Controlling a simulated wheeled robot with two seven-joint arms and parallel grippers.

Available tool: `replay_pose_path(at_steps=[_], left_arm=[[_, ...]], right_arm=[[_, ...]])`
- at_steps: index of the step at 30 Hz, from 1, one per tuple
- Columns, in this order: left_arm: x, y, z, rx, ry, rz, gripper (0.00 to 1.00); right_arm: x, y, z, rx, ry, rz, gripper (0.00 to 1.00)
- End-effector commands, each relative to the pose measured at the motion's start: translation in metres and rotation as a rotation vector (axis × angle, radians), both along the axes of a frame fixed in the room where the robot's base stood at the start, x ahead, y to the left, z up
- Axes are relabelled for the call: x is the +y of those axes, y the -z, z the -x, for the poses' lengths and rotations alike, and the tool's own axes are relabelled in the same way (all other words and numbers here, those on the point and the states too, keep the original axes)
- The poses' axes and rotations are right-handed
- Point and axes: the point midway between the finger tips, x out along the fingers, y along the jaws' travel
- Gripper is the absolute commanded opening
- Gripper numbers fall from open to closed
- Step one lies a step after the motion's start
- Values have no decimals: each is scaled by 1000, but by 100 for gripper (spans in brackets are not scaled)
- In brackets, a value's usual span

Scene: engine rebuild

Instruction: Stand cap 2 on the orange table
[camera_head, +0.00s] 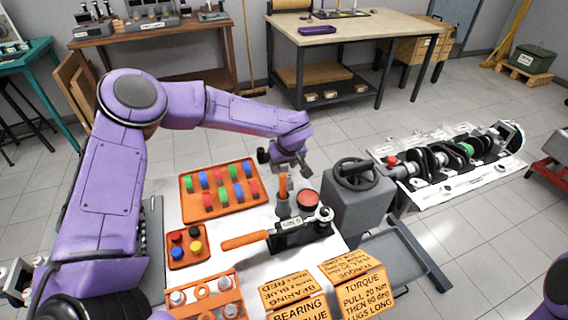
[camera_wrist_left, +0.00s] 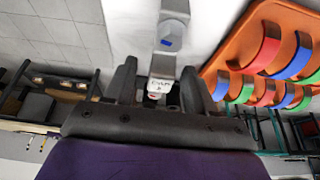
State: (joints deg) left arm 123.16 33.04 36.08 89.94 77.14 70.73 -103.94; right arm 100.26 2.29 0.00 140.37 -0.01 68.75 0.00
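My left gripper (camera_head: 290,168) points down over the white bench, above a small grey piece (camera_head: 283,208) and an upright orange part (camera_head: 283,186). In the left wrist view, the two dark fingers (camera_wrist_left: 160,82) stand apart on either side of a grey piece with a small label (camera_wrist_left: 161,84) and a blue spot (camera_wrist_left: 170,42). The label is too small to read surely, so I cannot confirm that this is cap 2. A gap shows beside the left finger. An orange fixture (camera_head: 208,301) with silver round parts stands at the front. My right gripper is out of view.
An orange tray (camera_head: 188,186) holds several coloured shells; a smaller one (camera_head: 187,260) holds coloured pots. An orange-handled wrench (camera_head: 246,240), red button (camera_head: 308,198) and grey machine with a handwheel (camera_head: 357,205) are close by. Orange signs (camera_head: 352,290) stand in front. An engine block (camera_head: 450,165) lies right.

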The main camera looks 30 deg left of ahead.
Motion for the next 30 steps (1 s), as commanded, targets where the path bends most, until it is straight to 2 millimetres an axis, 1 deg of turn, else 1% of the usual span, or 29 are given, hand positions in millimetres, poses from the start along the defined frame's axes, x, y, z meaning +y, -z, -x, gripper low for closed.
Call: replay_pose_path(at_steps=[3, 5, 8, 12, 15, 18, 22, 30], left_arm=[[0, -3, 0, -2, -1, 0, 55], [-2, -10, 1, -3, 1, 0, 55], [-8, -30, 6, -5, 2, 1, 55], [-19, -65, 15, -6, 1, 0, 55], [-26, -87, 21, -3, 1, 0, 55], [-30, -103, 25, -3, 1, 0, 55], [-34, -113, 29, -1, 0, 1, 55], [-34, -115, 29, 0, 0, 0, 55]], right_arm=[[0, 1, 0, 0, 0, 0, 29], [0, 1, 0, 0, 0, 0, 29], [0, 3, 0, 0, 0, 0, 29], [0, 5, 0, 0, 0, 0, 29], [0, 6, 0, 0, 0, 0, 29], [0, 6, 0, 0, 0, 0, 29], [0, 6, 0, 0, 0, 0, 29], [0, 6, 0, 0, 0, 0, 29]])
